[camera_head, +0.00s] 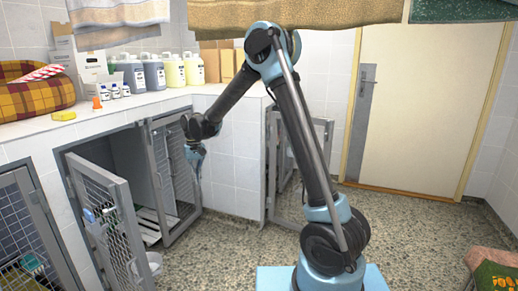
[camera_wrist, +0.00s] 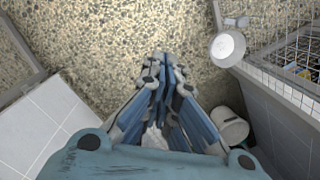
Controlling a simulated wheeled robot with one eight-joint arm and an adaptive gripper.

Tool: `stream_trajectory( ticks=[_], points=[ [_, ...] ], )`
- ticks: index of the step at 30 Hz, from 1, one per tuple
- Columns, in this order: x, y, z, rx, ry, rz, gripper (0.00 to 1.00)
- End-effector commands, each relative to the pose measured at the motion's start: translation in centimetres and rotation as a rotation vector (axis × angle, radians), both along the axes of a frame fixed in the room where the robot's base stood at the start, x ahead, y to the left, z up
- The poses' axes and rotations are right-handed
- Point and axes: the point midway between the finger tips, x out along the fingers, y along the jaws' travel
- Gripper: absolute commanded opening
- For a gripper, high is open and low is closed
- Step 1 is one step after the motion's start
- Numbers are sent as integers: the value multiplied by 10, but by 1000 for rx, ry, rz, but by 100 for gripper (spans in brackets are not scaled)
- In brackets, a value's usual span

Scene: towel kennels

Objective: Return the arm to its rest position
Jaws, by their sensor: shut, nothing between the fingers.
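My arm (camera_head: 315,150) rises from its base, bends at a high elbow (camera_head: 272,50) and slopes down to the left. My gripper (camera_head: 196,165) hangs in front of the open kennel doors, just below the counter's height, pointing down. In the wrist view my gripper (camera_wrist: 162,65) has its fingers together with nothing between them, above the speckled floor (camera_wrist: 100,40).
Open mesh kennel doors (camera_head: 108,215) stand left of the gripper, and another mesh door (camera_head: 303,170) stands behind my arm. A white bowl (camera_wrist: 228,47) shows below. Bottles (camera_head: 154,75) line the counter (camera_head: 130,102). Towels (camera_head: 290,15) hang overhead. Floor before the beige door (camera_head: 425,110) is clear.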

Motion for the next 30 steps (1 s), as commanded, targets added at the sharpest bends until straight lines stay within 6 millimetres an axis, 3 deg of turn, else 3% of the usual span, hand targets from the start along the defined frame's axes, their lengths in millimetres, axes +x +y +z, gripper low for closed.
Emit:
stream_trajectory(
  ticks=[1,6,15,30],
  points=[
    [0,-18,11,3,-6,-13,0],
    [-2,-68,41,17,-26,-48,0],
    [-21,-155,82,35,-65,-108,0],
    [-85,-283,114,51,-136,-206,0]
  ],
)
